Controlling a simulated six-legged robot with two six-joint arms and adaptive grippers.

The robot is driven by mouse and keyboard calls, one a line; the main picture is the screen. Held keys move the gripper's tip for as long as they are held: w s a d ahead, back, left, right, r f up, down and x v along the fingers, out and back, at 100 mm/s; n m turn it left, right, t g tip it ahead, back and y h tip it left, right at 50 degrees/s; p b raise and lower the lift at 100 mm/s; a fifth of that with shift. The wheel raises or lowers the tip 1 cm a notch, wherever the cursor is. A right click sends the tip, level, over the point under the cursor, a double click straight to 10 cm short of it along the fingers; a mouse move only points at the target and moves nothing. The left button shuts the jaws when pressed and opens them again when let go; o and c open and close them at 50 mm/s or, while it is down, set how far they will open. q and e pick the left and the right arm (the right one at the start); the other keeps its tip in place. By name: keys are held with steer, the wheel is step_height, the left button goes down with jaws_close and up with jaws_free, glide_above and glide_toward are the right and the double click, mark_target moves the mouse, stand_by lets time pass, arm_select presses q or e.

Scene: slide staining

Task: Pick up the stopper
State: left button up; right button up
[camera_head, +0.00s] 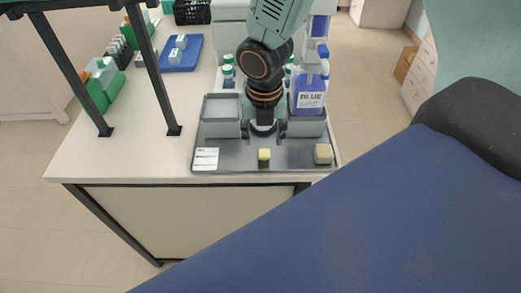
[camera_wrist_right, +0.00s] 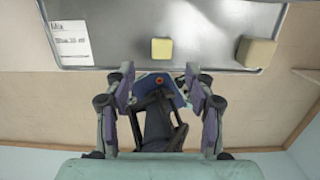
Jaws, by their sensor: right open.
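A small yellow block (camera_head: 264,155), which looks like the stopper, sits near the front edge of the grey metal tray (camera_head: 232,163). A larger beige block (camera_head: 323,153) sits at the tray's front right. My right gripper (camera_head: 264,130) is open and empty, pointing down over the tray, behind the yellow block in the head view. In the right wrist view the yellow block (camera_wrist_right: 161,49) lies beyond the open fingertips (camera_wrist_right: 160,76), roughly centred between them and apart from them. The beige block (camera_wrist_right: 256,52) is off to the right. My left gripper is not in view.
Grey bins (camera_head: 221,116) stand on the tray beside my right gripper. A blue-labelled bottle (camera_head: 309,92) stands at the right bin. A white label card (camera_head: 205,158) lies at the tray's front left. A blue tray (camera_head: 181,54) and green racks (camera_head: 98,88) are further left.

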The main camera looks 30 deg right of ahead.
mark_target(265, 153)
steer(key=shift+s+d+f, duration=0.2)
steer(key=shift+f, duration=0.5)
steer(key=shift+s+f+b, duration=0.1)
steer(key=shift+f+b, duration=0.3)
steer(key=f+b, duration=0.1)
steer(key=f, duration=0.1)
steer(key=w+f+b, duration=0.1)
steer(key=f, duration=0.1)
steer(key=shift+w+f, duration=0.2)
steer(key=shift+d+f, duration=0.25)
steer(key=shift+d, duration=0.1)
steer(key=shift+s+r, duration=0.1)
steer(key=shift+s, duration=0.05)
steer(key=shift+a, duration=0.25)
steer(key=shift+c, duration=0.6)
steer(key=c, duration=0.3)
steer(key=shift+d, duration=0.2)
steer(key=c, duration=0.3)
steer(key=shift+c, duration=0.7)
steer(key=shift+a, duration=0.15)
